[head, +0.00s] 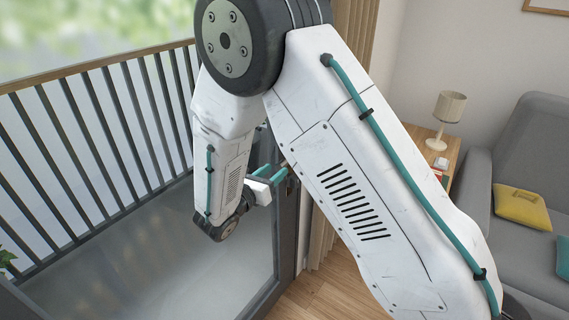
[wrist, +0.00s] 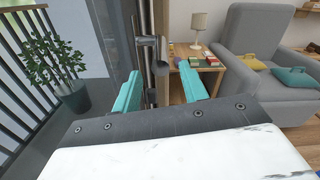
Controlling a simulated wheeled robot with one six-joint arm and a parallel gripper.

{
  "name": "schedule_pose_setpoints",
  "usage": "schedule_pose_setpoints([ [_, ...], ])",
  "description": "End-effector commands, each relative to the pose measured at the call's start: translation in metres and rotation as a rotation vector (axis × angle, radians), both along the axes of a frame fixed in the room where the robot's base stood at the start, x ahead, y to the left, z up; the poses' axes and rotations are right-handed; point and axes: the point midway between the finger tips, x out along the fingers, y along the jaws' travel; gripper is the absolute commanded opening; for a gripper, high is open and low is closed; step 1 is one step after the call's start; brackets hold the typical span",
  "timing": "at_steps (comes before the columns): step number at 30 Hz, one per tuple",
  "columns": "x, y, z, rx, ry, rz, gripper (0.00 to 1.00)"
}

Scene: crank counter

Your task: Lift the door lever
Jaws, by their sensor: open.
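The door lever (wrist: 147,41) is a grey metal handle on the narrow dark edge of the glass door (wrist: 117,45). It shows in the wrist view just beyond and between my fingertips. My gripper (wrist: 161,86) is open, with one teal finger on each side of the line to the lever. No contact with the lever is visible, and the exact distance to it is hard to tell. In the head view my gripper (head: 271,173) is beside the dark door frame (head: 286,230). The lever cannot be made out there, near my arm and fingers.
A balcony railing (head: 110,120) lies left, with a potted plant (wrist: 60,70) by it. A side table (head: 431,146) with a lamp (head: 449,108) and a grey sofa (head: 530,150) stand right. Wooden floor (head: 330,290) is clear in front of the frame.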

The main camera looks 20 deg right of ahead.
Motion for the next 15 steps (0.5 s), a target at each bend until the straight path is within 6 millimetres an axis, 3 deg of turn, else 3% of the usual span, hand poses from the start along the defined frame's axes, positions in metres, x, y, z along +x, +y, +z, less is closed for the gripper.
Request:
schedule_pose_setpoints([
  [6,0.021,-0.031,0.0,0.001,0.0,-0.005,0.43],
  [15,0.033,-0.047,0.0,0.002,0.0,-0.002,0.43],
])
